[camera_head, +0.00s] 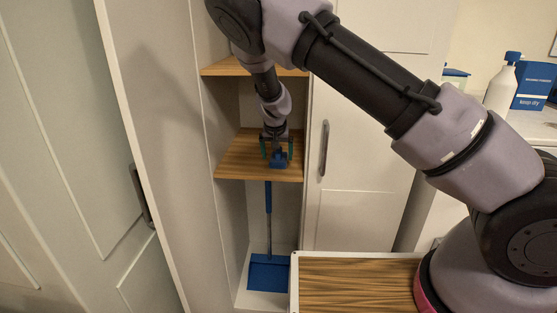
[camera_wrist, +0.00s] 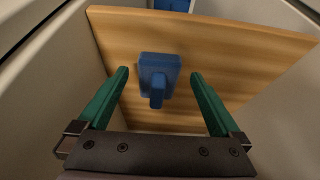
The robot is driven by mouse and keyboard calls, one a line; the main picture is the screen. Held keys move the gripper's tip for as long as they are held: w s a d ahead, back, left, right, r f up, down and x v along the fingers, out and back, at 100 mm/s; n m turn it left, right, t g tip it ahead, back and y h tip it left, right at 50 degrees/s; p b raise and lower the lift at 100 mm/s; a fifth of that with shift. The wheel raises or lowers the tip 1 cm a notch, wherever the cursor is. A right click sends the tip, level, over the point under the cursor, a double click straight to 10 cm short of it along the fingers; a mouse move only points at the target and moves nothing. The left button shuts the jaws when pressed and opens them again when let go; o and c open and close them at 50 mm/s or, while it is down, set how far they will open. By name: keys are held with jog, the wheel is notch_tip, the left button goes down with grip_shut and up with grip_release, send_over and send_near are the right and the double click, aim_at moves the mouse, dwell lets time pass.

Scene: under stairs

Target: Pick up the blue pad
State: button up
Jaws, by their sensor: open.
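The blue pad (camera_wrist: 160,66) lies on the wooden shelf (camera_wrist: 215,60) inside the cupboard, with a blue handle part sticking up toward the wrist camera. It also shows in the head view (camera_head: 278,160), partly covered by my gripper. My gripper (camera_wrist: 159,76) is open, with one green finger on each side of the pad in the wrist view. In the head view my gripper (camera_head: 277,152) is at the middle shelf, pointing down over the pad. I see no clear contact between the fingers and the pad.
The cupboard's side walls stand close on both sides of the shelf. An upper shelf (camera_head: 222,67) is above. A blue dustpan (camera_head: 268,272) with a long handle stands below. A white spray bottle (camera_head: 500,88) and a blue box (camera_head: 534,86) stand on the right counter.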

aim_at(279, 151)
jog(key=shift+w, duration=1.05)
jog(key=w, duration=0.2)
jog(key=shift+w+d, duration=0.15)
jog(key=shift+w, duration=0.2)
jog(key=shift+x, duration=1.45)
jog(key=shift+s, duration=0.1)
jog(key=c, duration=1.2)
